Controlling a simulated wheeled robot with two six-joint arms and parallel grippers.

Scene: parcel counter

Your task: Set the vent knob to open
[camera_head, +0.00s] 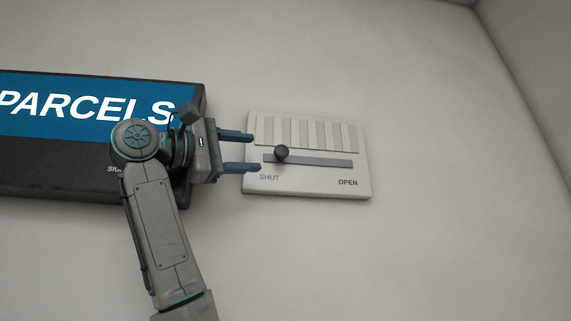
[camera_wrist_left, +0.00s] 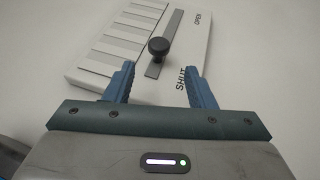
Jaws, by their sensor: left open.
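The vent panel (camera_head: 307,184) is a pale plate on the wall with slats, a grey slot (camera_head: 325,160) and the words SHUT and OPEN. The dark round vent knob (camera_head: 282,153) sits in the slot near its left end, above SHUT. It also shows in the left wrist view (camera_wrist_left: 159,47), beyond the fingertips. My left gripper (camera_head: 257,151) is open, with its blue fingers pointing right at the panel's left edge. The knob is just beyond the fingertips, and nothing is between them. In the left wrist view the two fingers (camera_wrist_left: 159,73) are spread apart. My right gripper is not in view.
A blue and black PARCELS sign (camera_head: 60,110) is on the wall at the left, partly behind my left arm. The wall (camera_head: 440,130) is bare to the right of the panel, up to a corner at the far right.

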